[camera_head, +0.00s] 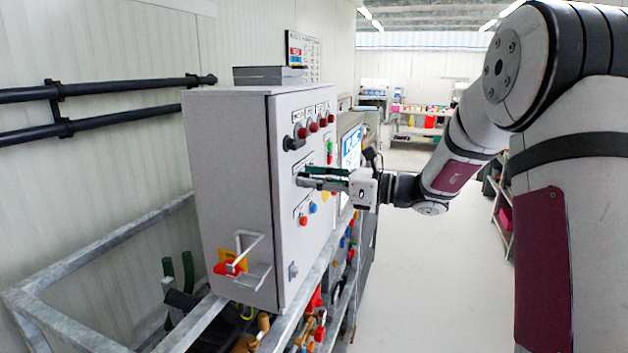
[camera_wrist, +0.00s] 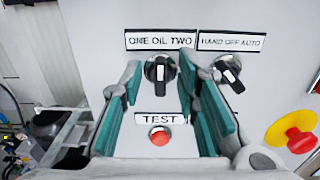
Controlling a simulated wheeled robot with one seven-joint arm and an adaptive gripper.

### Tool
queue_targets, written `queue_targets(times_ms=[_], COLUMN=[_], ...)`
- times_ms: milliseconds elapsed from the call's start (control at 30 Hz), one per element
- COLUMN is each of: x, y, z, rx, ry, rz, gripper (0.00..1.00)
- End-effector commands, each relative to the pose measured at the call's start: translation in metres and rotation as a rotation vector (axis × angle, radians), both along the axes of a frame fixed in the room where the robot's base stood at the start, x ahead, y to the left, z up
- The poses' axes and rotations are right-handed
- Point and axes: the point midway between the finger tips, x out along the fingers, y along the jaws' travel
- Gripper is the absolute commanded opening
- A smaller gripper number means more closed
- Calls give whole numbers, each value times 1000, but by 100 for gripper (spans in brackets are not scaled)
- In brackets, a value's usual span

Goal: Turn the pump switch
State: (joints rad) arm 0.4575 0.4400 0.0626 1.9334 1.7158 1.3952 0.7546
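Two black rotary switches with white pointer marks sit on the grey panel in the wrist view. The left switch (camera_wrist: 160,69), labelled ONE OIL TWO, shows between my fingertips. The right switch (camera_wrist: 229,73), labelled HAND OFF AUTO, is just outside the right finger. Which is the pump switch is not labelled. My gripper (camera_wrist: 160,80) is open, with teal pads on both sides of the left switch's outline. My gripper also shows in the head view (camera_head: 308,179), close to the panel front and hiding these switches. Contact cannot be told.
A red TEST button (camera_wrist: 159,136) is below the left switch. A red emergency stop (camera_wrist: 298,140) on yellow is at the right. The control cabinet (camera_head: 235,190) has another black knob (camera_head: 293,143) and red lamps higher up. The floor (camera_head: 430,270) right of it is clear.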

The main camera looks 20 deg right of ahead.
Motion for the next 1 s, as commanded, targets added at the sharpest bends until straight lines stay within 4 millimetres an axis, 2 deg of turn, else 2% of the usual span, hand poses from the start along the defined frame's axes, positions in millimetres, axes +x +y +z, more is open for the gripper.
queue_targets(times_ms=[233,700,1000], x=[-5,-57,-70], y=[-10,-80,-97], z=[0,0,0], rx=[-1,0,0], ry=[0,0,0], rz=[-4,-4,0], gripper=[29,29,29])
